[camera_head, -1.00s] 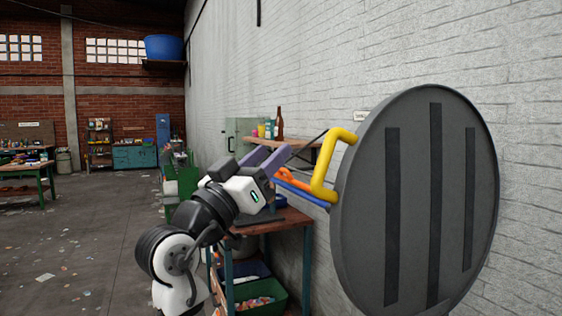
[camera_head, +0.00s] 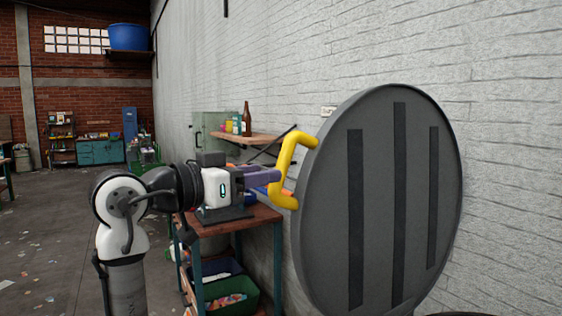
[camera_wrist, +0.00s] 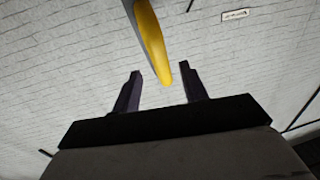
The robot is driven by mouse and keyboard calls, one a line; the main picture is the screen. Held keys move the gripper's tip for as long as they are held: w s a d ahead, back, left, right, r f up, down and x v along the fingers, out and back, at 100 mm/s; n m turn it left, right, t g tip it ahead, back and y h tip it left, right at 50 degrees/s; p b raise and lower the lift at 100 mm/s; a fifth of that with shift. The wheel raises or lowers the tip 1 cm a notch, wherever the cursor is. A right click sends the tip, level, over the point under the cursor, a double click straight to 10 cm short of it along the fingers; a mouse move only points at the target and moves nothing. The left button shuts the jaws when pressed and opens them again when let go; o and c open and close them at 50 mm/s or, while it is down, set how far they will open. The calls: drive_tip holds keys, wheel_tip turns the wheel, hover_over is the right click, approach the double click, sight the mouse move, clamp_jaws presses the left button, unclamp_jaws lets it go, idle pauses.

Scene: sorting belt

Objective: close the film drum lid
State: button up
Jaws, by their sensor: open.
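The film drum lid (camera_head: 378,215) is a large round grey disc with dark vertical bars, standing upright on edge at the right in the head view. A yellow handle (camera_head: 282,165) sticks out from its left side. My gripper (camera_head: 274,174) is at the handle's left, its purple fingers pointing right toward it. In the wrist view my gripper (camera_wrist: 161,82) is open, and the yellow handle (camera_wrist: 154,45) comes down from the top with its end near the gap between the fingertips. I cannot tell whether a finger touches it. The drum's body is mostly hidden behind the lid.
A workbench (camera_head: 250,219) with green and dark bins (camera_head: 233,292) below stands behind my arm. A wooden shelf (camera_head: 245,138) with bottles is on the white brick wall (camera_head: 300,60). The floor at the left (camera_head: 45,240) is open with scattered litter.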

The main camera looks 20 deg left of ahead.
drive_tip(key=p+x, duration=0.1)
drive_tip(key=x, duration=0.5)
drive_tip(key=shift+c, duration=0.4)
clamp_jaws()
